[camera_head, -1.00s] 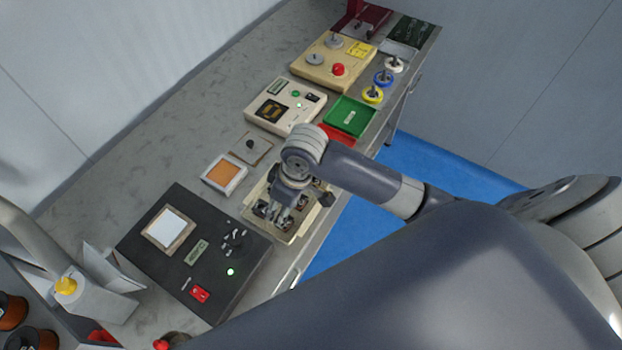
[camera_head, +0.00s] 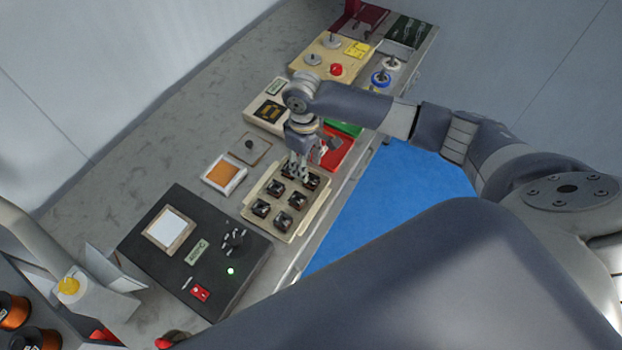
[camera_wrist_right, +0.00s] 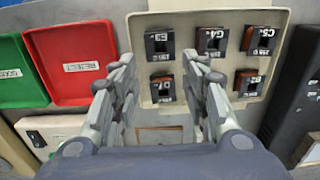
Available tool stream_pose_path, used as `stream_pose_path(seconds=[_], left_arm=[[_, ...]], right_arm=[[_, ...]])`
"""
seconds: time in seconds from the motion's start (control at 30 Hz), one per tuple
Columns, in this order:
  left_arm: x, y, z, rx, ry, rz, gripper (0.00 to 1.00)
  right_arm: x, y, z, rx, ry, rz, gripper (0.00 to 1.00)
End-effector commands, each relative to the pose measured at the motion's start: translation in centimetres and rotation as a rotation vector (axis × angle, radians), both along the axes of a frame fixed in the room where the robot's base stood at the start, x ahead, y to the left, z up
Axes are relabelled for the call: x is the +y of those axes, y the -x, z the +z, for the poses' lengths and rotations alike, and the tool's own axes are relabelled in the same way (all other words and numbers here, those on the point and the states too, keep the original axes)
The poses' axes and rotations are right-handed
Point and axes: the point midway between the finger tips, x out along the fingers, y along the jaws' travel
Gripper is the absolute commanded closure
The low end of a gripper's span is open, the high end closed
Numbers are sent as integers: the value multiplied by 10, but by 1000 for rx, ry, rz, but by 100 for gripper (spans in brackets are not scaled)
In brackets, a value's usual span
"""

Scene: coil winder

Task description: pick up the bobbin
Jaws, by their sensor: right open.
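A beige tray (camera_head: 263,187) holds several dark, squarish bobbins, such as one at its left side (camera_head: 260,208) and one nearer the front (camera_head: 281,221). In the right wrist view the bobbins show brown middles and white labels. My right gripper (camera_head: 299,177) is over the far end of the tray, pointing down. In the right wrist view its fingers (camera_wrist_right: 163,82) are spread and empty, with one bobbin (camera_wrist_right: 163,89) showing in the gap between them. Whether they touch or surround it I cannot tell. My left gripper is not in view.
A red tray labelled REJECT (camera_wrist_right: 84,40) and a green tray (camera_wrist_right: 20,80) lie beside the bobbin tray. A black control box (camera_head: 170,262) stands to the left. A beige device with a red button (camera_head: 336,69) is farther back.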

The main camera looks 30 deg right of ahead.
Motion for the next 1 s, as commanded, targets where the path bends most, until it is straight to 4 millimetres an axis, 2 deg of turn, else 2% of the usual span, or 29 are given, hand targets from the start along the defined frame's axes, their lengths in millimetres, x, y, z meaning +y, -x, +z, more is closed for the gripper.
stream_pose_path(seconds=[0.17, 0.33, 0.5, 0.77, 0.9, 1.0], left_arm=[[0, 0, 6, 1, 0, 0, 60], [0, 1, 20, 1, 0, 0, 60], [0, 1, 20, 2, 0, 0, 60], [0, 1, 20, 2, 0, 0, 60], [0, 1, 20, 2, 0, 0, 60], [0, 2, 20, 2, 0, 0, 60]], right_arm=[[0, 2, -12, 2, 0, 0, 58], [-2, 6, -37, 3, 2, -1, 58], [-1, 5, -56, 0, 1, 0, 58], [-1, 5, -58, -1, 0, 1, 58], [-1, 5, -58, -1, 0, 1, 90], [-1, 5, -58, -1, 0, 1, 92]])
